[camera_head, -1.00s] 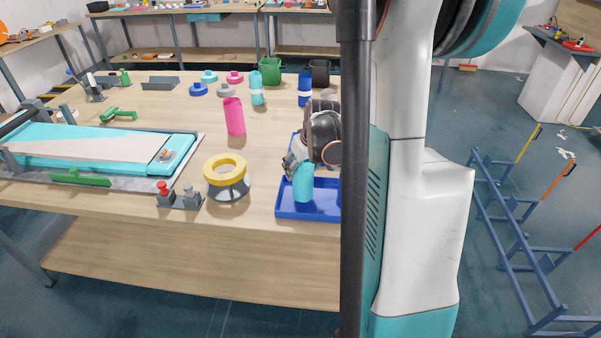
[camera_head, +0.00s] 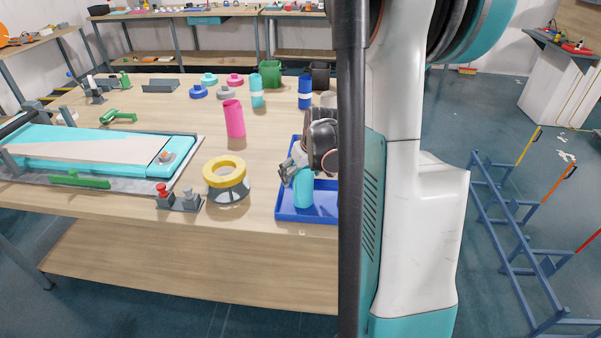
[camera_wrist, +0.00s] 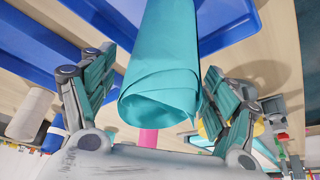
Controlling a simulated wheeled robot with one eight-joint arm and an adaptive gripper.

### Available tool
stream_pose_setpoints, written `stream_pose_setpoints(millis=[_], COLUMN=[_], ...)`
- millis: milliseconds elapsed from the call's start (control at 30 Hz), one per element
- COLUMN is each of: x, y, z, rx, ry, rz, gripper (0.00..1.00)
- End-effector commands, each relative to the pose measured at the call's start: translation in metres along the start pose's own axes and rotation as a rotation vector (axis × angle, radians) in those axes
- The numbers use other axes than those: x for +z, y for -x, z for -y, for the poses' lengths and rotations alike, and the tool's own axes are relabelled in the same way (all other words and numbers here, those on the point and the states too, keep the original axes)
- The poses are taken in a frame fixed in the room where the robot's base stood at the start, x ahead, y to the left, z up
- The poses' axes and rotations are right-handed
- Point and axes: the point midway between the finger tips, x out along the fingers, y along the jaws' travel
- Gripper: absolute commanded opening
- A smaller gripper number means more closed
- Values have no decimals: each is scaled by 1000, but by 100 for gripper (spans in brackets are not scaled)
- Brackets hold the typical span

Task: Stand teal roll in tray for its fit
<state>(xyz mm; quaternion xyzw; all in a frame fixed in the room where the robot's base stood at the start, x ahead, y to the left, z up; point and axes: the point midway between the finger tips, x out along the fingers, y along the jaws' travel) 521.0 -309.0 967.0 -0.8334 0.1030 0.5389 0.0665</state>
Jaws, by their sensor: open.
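The teal roll (camera_head: 303,188) stands upright in the near part of the blue tray (camera_head: 290,214). My gripper (camera_head: 291,170) is just above and behind it, at its upper end. In the wrist view the teal roll (camera_wrist: 165,65) lies between the two spread fingers of my gripper (camera_wrist: 158,95), with gaps on both sides. My gripper is open. The blue tray (camera_wrist: 60,55) also shows around the roll in the wrist view. The right part of the tray is hidden behind my arm in the head view.
A yellow-topped grey ring (camera_head: 226,180) stands left of the tray. A pink roll (camera_head: 234,118) stands farther back. A teal roll with a white band (camera_head: 257,91) and a blue roll (camera_head: 305,93) stand at the back. A conveyor (camera_head: 95,150) fills the left.

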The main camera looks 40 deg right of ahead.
Motion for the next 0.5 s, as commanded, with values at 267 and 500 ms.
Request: stream_pose_setpoints(millis=[267, 500], x=[-2, -2], y=[40, 88], z=[0, 0], rx=[0, 0], ry=[-1, -1], rz=[0, 0], gripper=[80, 80])
